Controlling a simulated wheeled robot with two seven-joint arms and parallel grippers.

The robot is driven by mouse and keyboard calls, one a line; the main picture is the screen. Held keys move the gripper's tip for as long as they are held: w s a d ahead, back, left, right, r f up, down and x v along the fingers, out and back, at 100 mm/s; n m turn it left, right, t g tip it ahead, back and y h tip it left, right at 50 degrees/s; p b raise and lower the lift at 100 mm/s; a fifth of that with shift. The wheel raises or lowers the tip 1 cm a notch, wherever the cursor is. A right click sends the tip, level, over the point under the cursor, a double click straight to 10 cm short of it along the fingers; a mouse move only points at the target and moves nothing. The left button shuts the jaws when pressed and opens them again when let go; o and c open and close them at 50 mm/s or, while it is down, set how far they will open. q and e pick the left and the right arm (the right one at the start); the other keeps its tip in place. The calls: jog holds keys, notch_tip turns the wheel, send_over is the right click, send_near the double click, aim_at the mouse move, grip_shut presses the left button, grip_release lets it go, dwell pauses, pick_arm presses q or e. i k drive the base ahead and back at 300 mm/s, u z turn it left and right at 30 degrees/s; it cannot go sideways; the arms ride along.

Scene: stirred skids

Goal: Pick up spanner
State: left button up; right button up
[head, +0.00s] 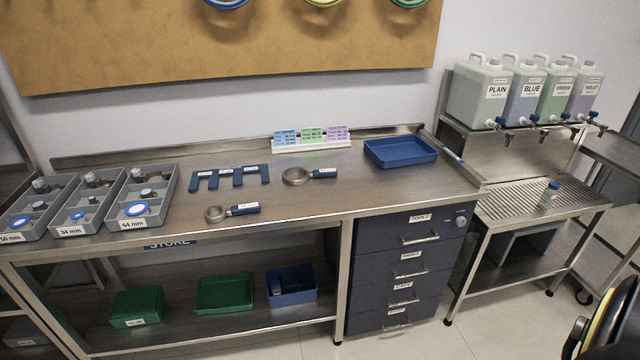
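Two ring-headed tools with blue handles, which look like spanners, lie flat on the steel bench. The smaller spanner (242,209) is near the bench's front edge, its ring to the left. The larger spanner (322,173) lies farther back and to the right, its ring also to the left. Both handles carry a small white label too small to read. A blue slotted rack (230,171) lies to their left and back, and neither spanner is in it. Neither of my grippers is in view.
Grey compartment trays (118,222) stand on the bench's left end. A blue tray (435,152) sits at the back right, above a drawer unit (390,290). Jerrycans (483,97) stand on a shelf at right. The bench front between the spanners and drawers is clear.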

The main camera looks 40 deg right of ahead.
aim_at(331, 172)
jog(key=z, duration=1.1)
jog(key=i, duration=1.4)
jog(key=u, duration=0.25)
